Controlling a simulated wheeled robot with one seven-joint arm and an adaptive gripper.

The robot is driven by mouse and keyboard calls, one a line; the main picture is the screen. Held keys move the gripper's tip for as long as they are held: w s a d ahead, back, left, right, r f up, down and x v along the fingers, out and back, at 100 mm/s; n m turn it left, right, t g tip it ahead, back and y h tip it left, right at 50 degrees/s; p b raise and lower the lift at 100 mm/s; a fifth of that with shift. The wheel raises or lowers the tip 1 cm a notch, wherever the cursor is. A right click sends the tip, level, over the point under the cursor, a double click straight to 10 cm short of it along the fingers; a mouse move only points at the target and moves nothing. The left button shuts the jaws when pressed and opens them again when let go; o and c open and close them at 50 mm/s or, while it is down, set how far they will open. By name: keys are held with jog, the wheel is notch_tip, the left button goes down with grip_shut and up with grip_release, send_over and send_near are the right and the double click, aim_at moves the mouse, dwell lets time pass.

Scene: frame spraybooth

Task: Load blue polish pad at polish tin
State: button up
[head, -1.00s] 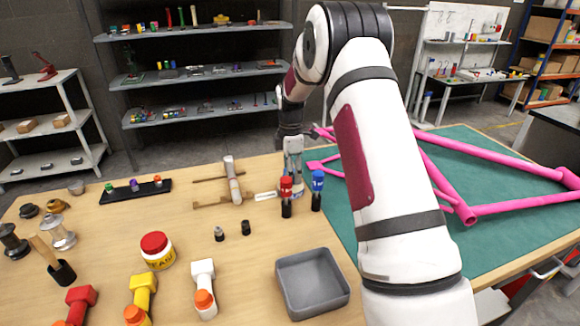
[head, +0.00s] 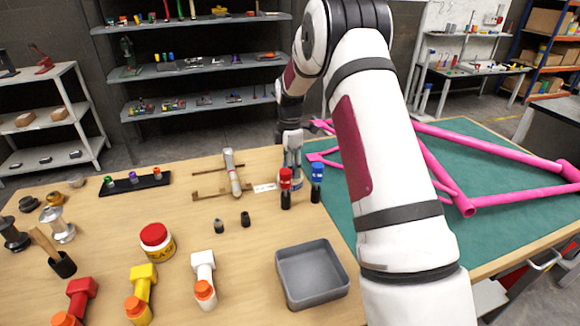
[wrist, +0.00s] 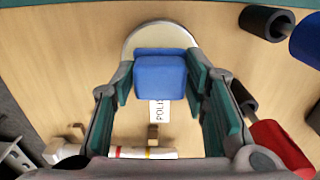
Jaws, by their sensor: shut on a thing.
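My gripper (wrist: 160,84) is shut on a blue block-shaped polish pad (wrist: 160,73), held between its green-lined fingers. In the wrist view a pale round disc, apparently the polish tin (wrist: 160,33), lies directly behind the pad, which covers part of it. I cannot tell whether pad and tin touch. A white label (wrist: 158,110) with partly visible lettering "POLIS" lies on the table just below the pad in the picture.
A red-topped bottle (head: 285,180) and a blue-topped one (head: 317,175) stand close to my gripper. A silver tube on a wooden stand (head: 232,175) is to the left. A grey tray (head: 312,275) is in front; a pink frame (head: 440,180) lies on the green mat at right.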

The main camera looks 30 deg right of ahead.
jog(key=shift+f, duration=0.6)
dwell(1.3)
jog(key=shift+r+p, duration=0.45)
jog(key=shift+r, duration=3.1)
